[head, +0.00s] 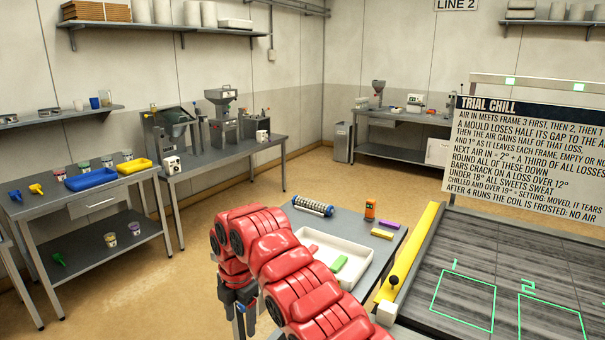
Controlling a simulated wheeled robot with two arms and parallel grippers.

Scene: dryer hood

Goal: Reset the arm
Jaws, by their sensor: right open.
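My right arm (285,265) is red and segmented. It rises from the bottom edge, bends over at the left and hangs down beside the small grey table. My right gripper (243,316) is dark, points down and is open. It is left of the table's white tray, apart from it, and I see nothing between its fingers. Part of the arm covers the tray's left side. My left gripper is not in view.
The small table (386,250) bears a white tray (318,240) with a green bar (339,263), a coil-like cylinder (312,206), an orange device (370,209), and purple (389,225) and yellow (381,234) bars. A marked panel (470,270) lies right, below a sign (525,150). Floor left is clear.

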